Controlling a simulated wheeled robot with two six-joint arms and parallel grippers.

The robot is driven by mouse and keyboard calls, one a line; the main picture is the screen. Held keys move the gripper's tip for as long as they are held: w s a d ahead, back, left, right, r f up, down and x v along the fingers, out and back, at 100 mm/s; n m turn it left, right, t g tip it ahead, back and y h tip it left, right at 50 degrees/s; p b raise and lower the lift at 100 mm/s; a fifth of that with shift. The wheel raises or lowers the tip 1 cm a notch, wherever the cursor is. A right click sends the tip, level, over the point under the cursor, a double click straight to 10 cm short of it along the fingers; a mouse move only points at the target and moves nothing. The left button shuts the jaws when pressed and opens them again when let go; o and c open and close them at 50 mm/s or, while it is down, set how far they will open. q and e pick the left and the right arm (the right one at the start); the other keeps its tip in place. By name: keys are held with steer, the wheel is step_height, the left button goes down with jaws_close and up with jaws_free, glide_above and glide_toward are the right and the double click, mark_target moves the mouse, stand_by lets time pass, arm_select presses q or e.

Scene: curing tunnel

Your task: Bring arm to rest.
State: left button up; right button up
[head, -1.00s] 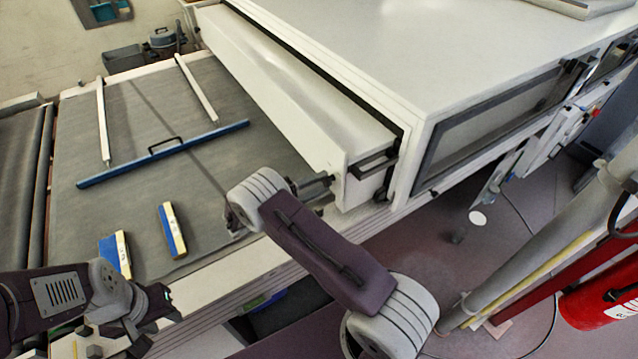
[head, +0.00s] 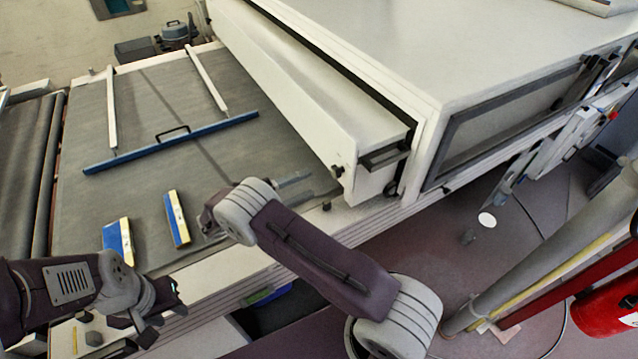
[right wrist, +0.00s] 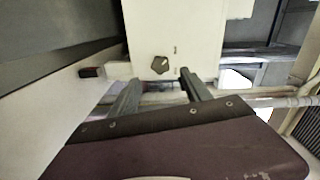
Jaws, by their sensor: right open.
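My right arm reaches in from the lower right of the head view, its wrist over the near edge of the grey belt. My right gripper (head: 304,183) shows only partly beyond the wrist. In the right wrist view its two fingers (right wrist: 158,90) are apart with nothing between them. A white panel with a dark knob (right wrist: 160,64) lies beyond them. My left gripper (head: 165,302) is at the lower left, near the belt's front edge; its jaw opening is not clear.
The white tunnel housing (head: 400,60) stands right of my right wrist, with a dark handle (head: 385,158). A blue bar frame (head: 170,143) and two blue-and-yellow blocks (head: 177,218) (head: 117,240) lie on the belt (head: 80,215). A red cylinder (head: 605,310) is at far right.

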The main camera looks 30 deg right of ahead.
steer(key=shift+s+a, duration=0.1)
steer(key=shift+a, duration=0.5)
steer(key=s+d+f+m+g+y, duration=0.2)
steer(key=s+m+y, duration=0.3)
steer(key=m, duration=0.3)
steer(key=s+d+f+m+g+y, duration=0.1)
steer(key=s+d+m+g+y, duration=0.15)
steer(key=s+m+y, duration=0.5)
steer(key=s+a+m+t+y, duration=0.2)
steer(key=m, duration=1)
steer(key=s+a+m+t+y, duration=0.2)
steer(key=s+a+m+y, duration=0.1)
steer(key=m, duration=0.9)
steer(key=shift+s+a+r+y, duration=0.2)
steer(key=shift+a+r+y, duration=0.05)
steer(key=shift+y, duration=0.1)
